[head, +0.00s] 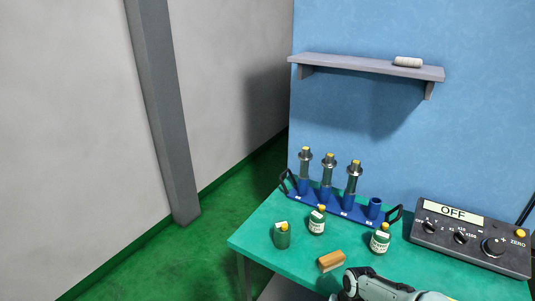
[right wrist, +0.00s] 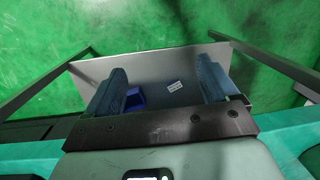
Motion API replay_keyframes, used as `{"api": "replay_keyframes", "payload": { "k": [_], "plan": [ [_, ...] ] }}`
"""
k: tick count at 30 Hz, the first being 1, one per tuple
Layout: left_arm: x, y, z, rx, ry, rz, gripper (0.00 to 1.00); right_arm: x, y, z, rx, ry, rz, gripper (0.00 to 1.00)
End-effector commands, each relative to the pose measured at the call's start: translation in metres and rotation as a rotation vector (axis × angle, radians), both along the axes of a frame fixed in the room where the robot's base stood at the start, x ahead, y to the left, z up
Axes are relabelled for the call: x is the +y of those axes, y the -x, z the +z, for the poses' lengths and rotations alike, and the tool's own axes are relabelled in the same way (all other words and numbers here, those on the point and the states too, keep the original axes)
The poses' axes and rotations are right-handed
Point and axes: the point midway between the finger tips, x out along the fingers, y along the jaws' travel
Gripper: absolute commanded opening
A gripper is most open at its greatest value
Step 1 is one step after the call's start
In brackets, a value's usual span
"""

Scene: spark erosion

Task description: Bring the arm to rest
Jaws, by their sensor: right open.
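My right gripper (right wrist: 161,72) shows in the right wrist view with its two blue-grey fingers wide apart and nothing between them. It points down past the teal table's edge, above a grey panel or lower shelf (right wrist: 165,60) and the green floor. In the head view, part of my grey arm (head: 385,287) comes in at the bottom, over the table's front; its gripper is not visible there. My left arm and gripper are in neither view.
The teal table (head: 270,225) holds a blue rack (head: 328,207) with several holders, green bottles (head: 317,221), a wooden-backed block (head: 331,261) and a control box (head: 472,240) reading OFF. A wall shelf (head: 365,67) hangs behind. A blue item (right wrist: 134,98) lies below my right gripper.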

Motion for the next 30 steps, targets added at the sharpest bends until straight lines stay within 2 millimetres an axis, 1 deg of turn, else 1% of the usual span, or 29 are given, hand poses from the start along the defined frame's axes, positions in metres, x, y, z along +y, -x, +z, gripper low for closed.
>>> {"api": "replay_keyframes", "payload": {
  "k": [1, 2, 3, 5, 6, 8, 9, 10, 12, 15, 18, 21, 30],
  "plan": [
    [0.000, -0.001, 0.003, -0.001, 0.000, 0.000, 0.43, 0.007, 0.016, -0.037, 0.026, -0.031, 0.027, 0.87],
    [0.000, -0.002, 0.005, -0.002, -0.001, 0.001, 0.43, 0.011, 0.025, -0.058, 0.029, -0.050, 0.043, 0.87],
    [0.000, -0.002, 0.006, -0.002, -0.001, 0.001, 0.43, 0.016, 0.040, -0.085, 0.033, -0.078, 0.060, 0.87],
    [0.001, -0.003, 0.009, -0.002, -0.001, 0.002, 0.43, 0.024, 0.066, -0.122, 0.036, -0.116, 0.081, 0.87],
    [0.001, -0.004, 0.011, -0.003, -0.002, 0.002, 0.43, 0.029, 0.086, -0.145, 0.036, -0.140, 0.091, 0.87],
    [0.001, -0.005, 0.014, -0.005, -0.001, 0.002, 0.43, 0.037, 0.120, -0.174, 0.036, -0.171, 0.099, 0.87],
    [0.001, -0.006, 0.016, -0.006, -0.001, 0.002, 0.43, 0.042, 0.143, -0.190, 0.034, -0.187, 0.102, 0.87],
    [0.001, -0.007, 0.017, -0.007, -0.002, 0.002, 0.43, 0.045, 0.160, -0.199, 0.033, -0.197, 0.104, 0.87],
    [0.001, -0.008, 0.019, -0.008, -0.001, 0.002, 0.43, 0.052, 0.195, -0.213, 0.028, -0.210, 0.105, 0.87],
    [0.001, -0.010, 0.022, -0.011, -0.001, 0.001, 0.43, 0.058, 0.233, -0.223, 0.023, -0.216, 0.108, 0.87],
    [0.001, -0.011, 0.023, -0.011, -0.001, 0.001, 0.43, 0.061, 0.255, -0.225, 0.017, -0.213, 0.109, 0.87],
    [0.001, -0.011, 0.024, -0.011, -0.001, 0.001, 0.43, 0.062, 0.263, -0.225, 0.012, -0.210, 0.113, 0.87],
    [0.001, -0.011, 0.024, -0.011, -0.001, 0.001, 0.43, 0.062, 0.263, -0.225, 0.012, -0.210, 0.113, 0.87]
  ]
}}
